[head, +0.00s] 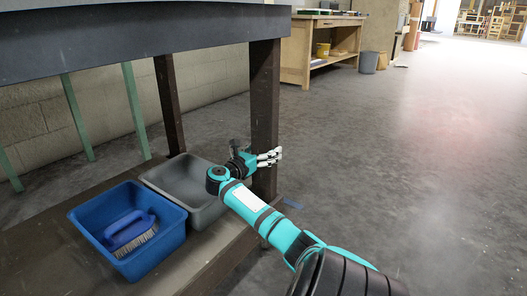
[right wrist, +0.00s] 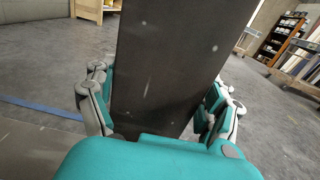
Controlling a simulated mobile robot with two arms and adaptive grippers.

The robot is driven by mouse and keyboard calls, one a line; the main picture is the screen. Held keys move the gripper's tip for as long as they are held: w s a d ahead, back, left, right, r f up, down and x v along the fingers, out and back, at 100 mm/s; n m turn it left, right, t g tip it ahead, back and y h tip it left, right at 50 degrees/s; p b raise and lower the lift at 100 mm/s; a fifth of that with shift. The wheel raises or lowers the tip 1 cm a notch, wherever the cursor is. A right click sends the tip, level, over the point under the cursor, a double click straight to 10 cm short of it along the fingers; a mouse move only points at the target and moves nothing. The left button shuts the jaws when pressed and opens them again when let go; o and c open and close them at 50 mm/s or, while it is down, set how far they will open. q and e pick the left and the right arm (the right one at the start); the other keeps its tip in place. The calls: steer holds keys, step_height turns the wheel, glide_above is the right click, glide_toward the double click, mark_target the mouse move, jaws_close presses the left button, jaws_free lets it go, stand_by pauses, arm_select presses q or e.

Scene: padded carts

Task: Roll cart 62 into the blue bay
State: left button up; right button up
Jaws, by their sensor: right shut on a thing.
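A dark cart or bench fills the left of the head view, with a thick top (head: 130,45), dark legs and a lower shelf (head: 215,262). No number shows on it, so I cannot tell if it is cart 62. My right gripper (head: 268,157) is shut on its near right leg (head: 264,95). In the right wrist view the gripper's fingers (right wrist: 160,76) lie on both sides of this dark post (right wrist: 165,50). My left gripper is out of view.
A blue tray (head: 175,213) with a blue brush (head: 130,232) and a grey tray (head: 155,187) sit on the lower shelf. A wooden workbench (head: 298,50) and grey bin (head: 368,62) stand behind by the wall. The floor (head: 420,150) to the right is open.

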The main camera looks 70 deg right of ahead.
steer(key=c, duration=0.7)
steer(key=o, duration=1.6)
steer(key=shift+a, duration=0.1)
steer(key=v, duration=1.2)
